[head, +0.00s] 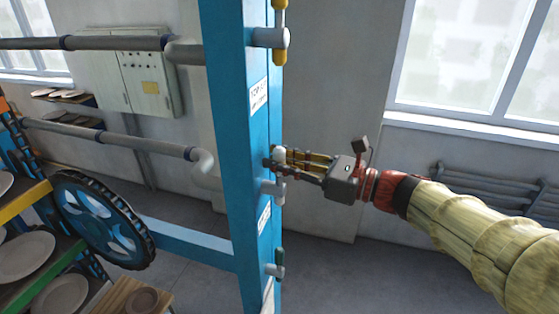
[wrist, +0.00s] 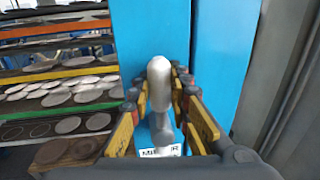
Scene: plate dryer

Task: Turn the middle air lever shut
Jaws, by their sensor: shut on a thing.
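The middle air lever (wrist: 159,84) is a pale, round-ended handle on the blue post (head: 226,120). A partly covered label (wrist: 160,152) sits under the lever in the wrist view.
A yellow lever (head: 280,50) is above on the same post and a dark green lever (head: 280,261) below. Grey pipes (head: 110,137), a spoked wheel (head: 103,220) and plate racks (wrist: 60,85) are to the left. Free floor and wall lie right of the post.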

